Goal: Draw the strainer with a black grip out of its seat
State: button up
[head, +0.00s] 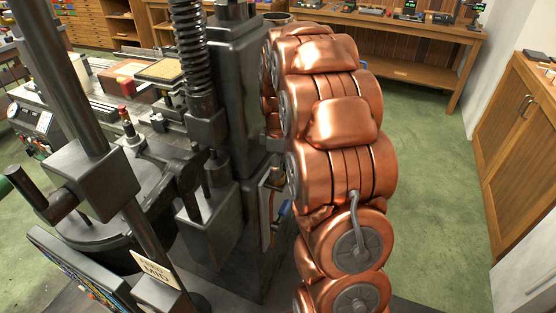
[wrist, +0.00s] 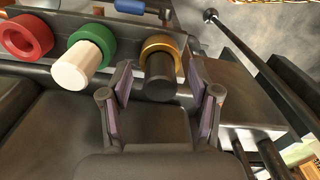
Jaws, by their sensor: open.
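The strainer with a black grip (wrist: 161,80) shows in the wrist view, its dark cylindrical grip sticking out of a gold ring seat (wrist: 165,44) on a dark rail. My gripper (wrist: 160,82) is open. Its two fingers stand left and right of the black grip, with gaps on both sides and no clear contact. The strainer's inner part is hidden inside the seat. In the head view my copper arm covers this spot, and my gripper does not show there.
Left of the gold seat in the wrist view are a green ring with a white grip (wrist: 77,71) and a red ring (wrist: 27,36). A blue handle (wrist: 130,7) lies above. Dark rods (wrist: 270,75) stand at right. A machine column (head: 235,90) stands close to my arm.

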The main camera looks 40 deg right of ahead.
grip_shut()
dwell(0.8)
